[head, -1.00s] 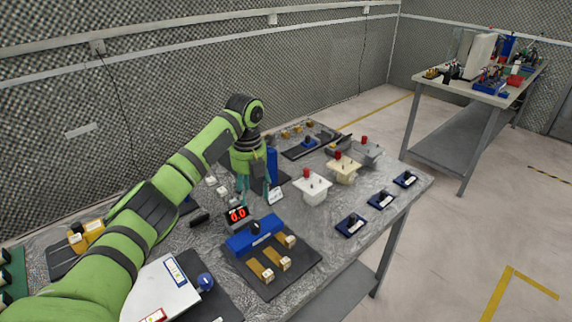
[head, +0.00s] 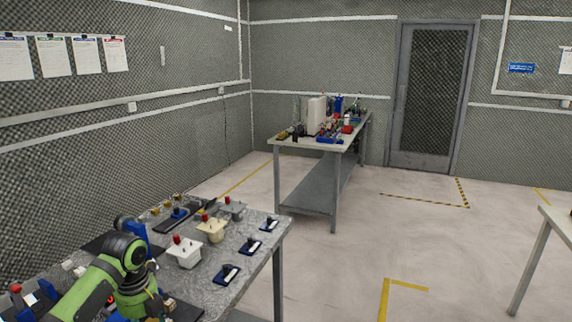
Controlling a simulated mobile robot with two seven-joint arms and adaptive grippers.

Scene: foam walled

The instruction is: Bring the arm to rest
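My green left arm (head: 92,287) comes in at the bottom left, over the near worktable (head: 222,290). Its dark round wrist joint (head: 125,251) is bent, and the last link (head: 134,289) points down. The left gripper's fingers cannot be made out at the bottom of the picture, so I cannot see whether they are open or shut. My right arm and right gripper are not in view.
Switch boxes with red knobs, including a white one (head: 184,253) and a cream one (head: 212,229), stand right of the arm. Several small blue-based switches, one here (head: 226,274), line the right edge. A second table (head: 306,147) stands farther back. Open floor (head: 340,270) lies to the right.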

